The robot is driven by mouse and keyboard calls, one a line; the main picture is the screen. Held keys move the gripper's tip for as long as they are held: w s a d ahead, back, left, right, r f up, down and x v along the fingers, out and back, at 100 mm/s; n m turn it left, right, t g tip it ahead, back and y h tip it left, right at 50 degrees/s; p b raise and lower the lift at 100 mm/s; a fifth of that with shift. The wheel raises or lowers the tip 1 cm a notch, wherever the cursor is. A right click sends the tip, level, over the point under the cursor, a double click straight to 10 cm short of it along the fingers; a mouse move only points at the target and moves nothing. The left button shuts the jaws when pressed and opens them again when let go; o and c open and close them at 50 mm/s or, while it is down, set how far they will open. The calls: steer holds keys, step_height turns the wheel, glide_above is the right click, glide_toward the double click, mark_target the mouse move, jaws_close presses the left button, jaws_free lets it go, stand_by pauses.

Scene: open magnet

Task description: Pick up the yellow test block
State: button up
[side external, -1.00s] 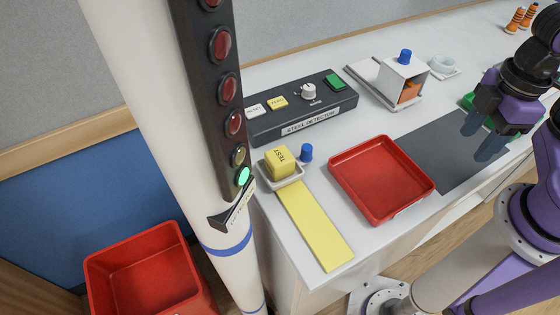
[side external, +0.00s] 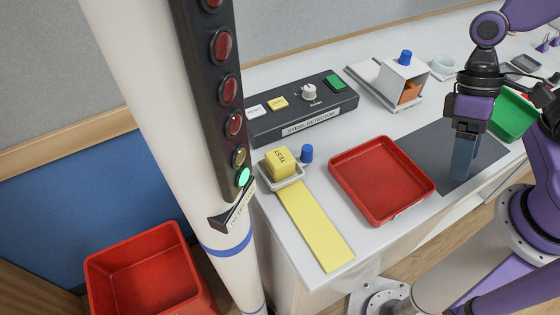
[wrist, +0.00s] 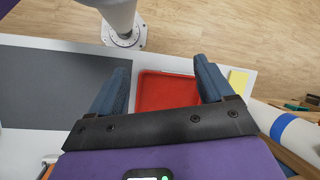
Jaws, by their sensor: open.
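The yellow test block (side external: 280,161) sits in a small white dish (side external: 289,179) on the white table, at the upper end of a yellow strip (side external: 316,226). "TEST" is printed on it. My gripper (side external: 463,160) points down above the dark grey mat, to the right of the red tray and well away from the block. In the wrist view my gripper (wrist: 160,88) has its two blue-grey fingers spread wide with nothing held between them. The block does not show in the wrist view; part of the yellow strip (wrist: 238,78) does.
A red tray (side external: 345,186) lies between my gripper and the block. A blue knob (side external: 306,153) stands right beside the block. The steel detector box (side external: 315,124) is behind it. A thick white post with a lamp panel (side external: 212,110) rises to the left of the block.

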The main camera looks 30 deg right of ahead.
steer(key=w+a+m+g+y, duration=0.2)
steer(key=w+a+m+y, duration=0.25)
steer(key=m, duration=0.25)
steer(key=m+t+y, duration=0.7)
steer(key=m+y, duration=0.1)
steer(key=m, duration=0.7)
glide_toward(283, 155)
steer(key=a, duration=0.4)
steer(key=shift+f+h, duration=0.2)
steer(key=shift+h, duration=0.15)
steer(key=shift+f+x, duration=0.15)
steer(key=shift+x, duration=1.15)
steer(key=shift+f+x, duration=0.15)
steer(key=shift+x, duration=1.2)
steer(key=shift+d, duration=0.2)
steer(key=c, duration=1.1)
steer(key=shift+c, duration=0.6)
steer(key=shift+r, duration=0.15)
